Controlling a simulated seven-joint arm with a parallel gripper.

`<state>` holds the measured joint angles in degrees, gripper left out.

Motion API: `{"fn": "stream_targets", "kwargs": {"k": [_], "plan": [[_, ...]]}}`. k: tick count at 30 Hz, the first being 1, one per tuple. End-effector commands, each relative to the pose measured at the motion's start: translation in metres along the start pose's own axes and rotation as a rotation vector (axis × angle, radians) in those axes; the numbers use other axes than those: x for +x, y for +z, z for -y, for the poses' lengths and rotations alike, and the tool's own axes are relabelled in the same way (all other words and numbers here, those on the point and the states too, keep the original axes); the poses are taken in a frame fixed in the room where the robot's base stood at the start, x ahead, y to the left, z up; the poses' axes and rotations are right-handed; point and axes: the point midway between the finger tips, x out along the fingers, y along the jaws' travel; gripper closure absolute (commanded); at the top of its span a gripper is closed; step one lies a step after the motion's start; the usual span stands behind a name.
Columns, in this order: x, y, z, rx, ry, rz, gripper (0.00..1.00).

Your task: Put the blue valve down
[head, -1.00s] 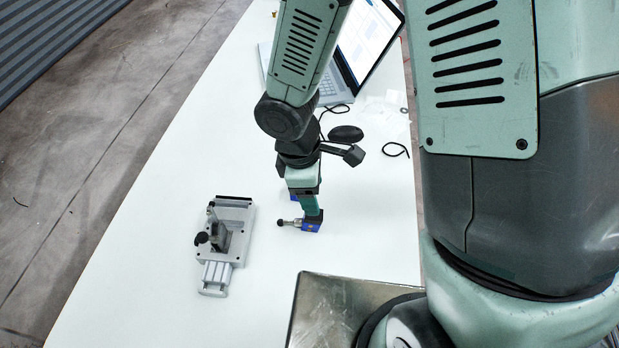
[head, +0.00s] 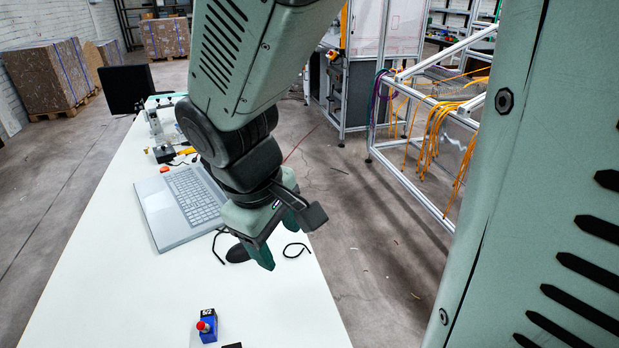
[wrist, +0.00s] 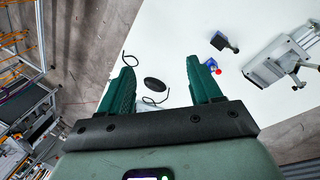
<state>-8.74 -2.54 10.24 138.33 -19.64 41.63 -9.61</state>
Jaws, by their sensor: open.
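A blue valve with a dark lever (wrist: 219,41) lies on the white table in the wrist view. A second blue block with a red knob (head: 208,328) stands on the table near the bottom of the head view. In the head view my gripper (head: 264,260) hangs above the table, apart from both blue things.
A grey metal fixture (wrist: 278,62) lies beyond the valve. A laptop (head: 180,205), a dark mouse (head: 237,254) and a loose black cable (head: 296,250) are on the table. The white table (head: 110,285) is bare at left in the head view.

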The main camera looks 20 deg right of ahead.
Motion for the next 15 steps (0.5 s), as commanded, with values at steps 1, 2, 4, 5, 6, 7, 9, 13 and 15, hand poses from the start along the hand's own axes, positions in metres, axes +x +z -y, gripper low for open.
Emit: {"fn": "stream_targets", "kwargs": {"k": [1, 2, 4, 5, 6, 7, 9, 13, 15], "plan": [[-0.047, 0.010, -0.010, 0.105, 0.063, -0.119, 0.36], [-0.056, 0.018, -0.012, 0.168, 0.062, -0.140, 0.36], [-0.076, 0.037, -0.015, 0.311, 0.051, -0.192, 0.36], [-0.085, 0.045, -0.016, 0.369, 0.044, -0.215, 0.36], [-0.094, 0.055, -0.016, 0.441, 0.034, -0.247, 0.36], [-0.100, 0.062, -0.015, 0.489, 0.025, -0.268, 0.36], [-0.112, 0.076, -0.013, 0.587, 0.001, -0.314, 0.36], [-0.126, 0.092, -0.008, 0.704, -0.035, -0.378, 0.36], [-0.129, 0.096, -0.007, 0.735, -0.047, -0.397, 0.36]]}}
